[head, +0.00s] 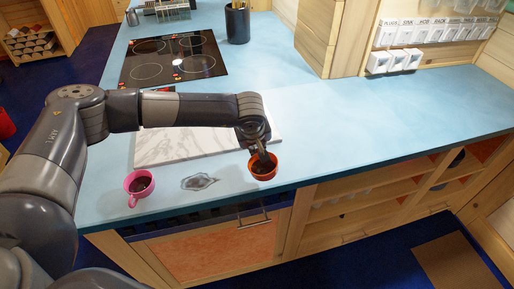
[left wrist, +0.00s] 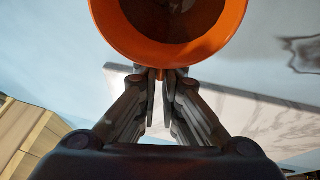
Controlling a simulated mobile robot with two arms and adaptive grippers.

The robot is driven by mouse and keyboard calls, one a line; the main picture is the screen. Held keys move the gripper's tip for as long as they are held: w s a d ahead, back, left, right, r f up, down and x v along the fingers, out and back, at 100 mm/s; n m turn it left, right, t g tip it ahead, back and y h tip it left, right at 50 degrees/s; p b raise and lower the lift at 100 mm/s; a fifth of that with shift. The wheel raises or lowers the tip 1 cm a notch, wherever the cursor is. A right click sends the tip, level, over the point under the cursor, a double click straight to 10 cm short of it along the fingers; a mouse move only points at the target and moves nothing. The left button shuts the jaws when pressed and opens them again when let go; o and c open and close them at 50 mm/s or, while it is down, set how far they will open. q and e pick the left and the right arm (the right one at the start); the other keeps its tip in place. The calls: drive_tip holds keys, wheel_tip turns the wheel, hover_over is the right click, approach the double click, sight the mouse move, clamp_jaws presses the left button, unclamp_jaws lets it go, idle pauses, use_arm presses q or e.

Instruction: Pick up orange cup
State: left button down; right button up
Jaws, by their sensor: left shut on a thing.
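The orange cup (head: 262,170) stands or hangs at the front edge of the blue counter, with a dark inside. I cannot tell whether it touches the counter. My left gripper (head: 264,157) reaches down to it from behind. In the left wrist view the cup (left wrist: 170,48) fills the top middle, and my left gripper (left wrist: 160,75) is shut on its near side, on a small orange part that looks like the handle. The fingers hide most of that part. My right gripper is not in view.
A pink cup (head: 139,184) stands left on the blue counter (head: 340,120), with a grey stain-like patch (head: 199,181) between the cups. A marble board (head: 180,146) lies behind. A black hob (head: 172,60) and a dark holder (head: 237,24) are farther back. The counter right is clear.

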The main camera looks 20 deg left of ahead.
use_arm(q)
drive_tip(key=s+d+b, duration=0.1)
drive_tip(key=s, duration=0.2)
drive_tip(key=s+d+b, duration=0.1)
drive_tip(key=s, duration=0.3)
drive_tip(key=s+d+r+b, duration=0.1)
drive_tip(key=s+b, duration=0.1)
drive_tip(key=s, duration=0.2)
drive_tip(key=shift+d+r, duration=0.1)
drive_tip(key=shift+d, duration=0.2)
drive_tip(key=shift+s+d+r, duration=0.1)
drive_tip(key=shift+s+r, duration=0.05)
drive_tip(key=shift+s, duration=0.1)
wheel_tip(320, 180, up, 6)
drive_tip(key=g+y+p, duration=0.1)
drive_tip(key=y+p, duration=0.1)
drive_tip(key=p, duration=0.2)
hover_over(256, 177)
drive_tip(key=s, duration=0.2)
drive_tip(key=shift+d, duration=0.3)
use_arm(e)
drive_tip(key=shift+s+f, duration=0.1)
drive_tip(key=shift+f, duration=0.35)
use_arm(q)
drive_tip(key=shift+s+a+m, duration=0.1)
drive_tip(key=shift+m, duration=0.2)
